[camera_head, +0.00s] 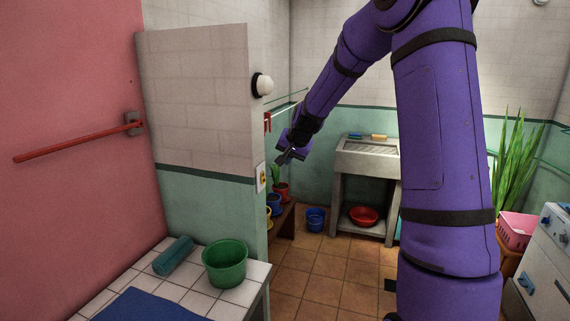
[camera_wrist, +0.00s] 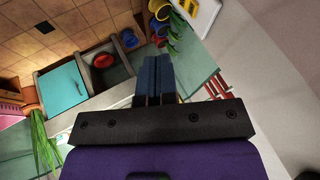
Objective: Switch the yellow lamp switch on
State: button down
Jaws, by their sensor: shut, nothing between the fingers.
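The yellow lamp switch (camera_head: 262,178) is a small yellow piece on a white plate, on the end of the tiled partition wall. A white plate with a yellow part, which looks like the switch (camera_wrist: 189,6), shows at the top of the wrist view. My gripper (camera_head: 282,158) is shut and empty. In the head view it appears up and to the right of the switch, apart from it. In the wrist view the fingers (camera_wrist: 158,62) lie together. I cannot tell whether the switch is on or off.
A white round lamp (camera_head: 264,84) is higher on the partition (camera_head: 200,90). Potted plants (camera_head: 282,190) stand on a low shelf behind the partition. A green pot (camera_head: 225,263) sits on the tiled counter (camera_head: 190,292). A sink (camera_head: 367,158) stands at the back. Floor between is clear.

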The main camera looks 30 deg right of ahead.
aim_at(263, 177)
dwell(0.3)
jog(key=shift+s+d+f, duration=0.15)
jog(key=shift+s+f, duration=0.1)
jog(key=shift+f, duration=0.5)
jog(key=w+a+f, duration=0.2)
jog(key=w+f, duration=0.6)
jog(key=w, duration=0.1)
jog(key=shift+a+f, duration=0.2)
jog(key=shift+f, duration=0.15)
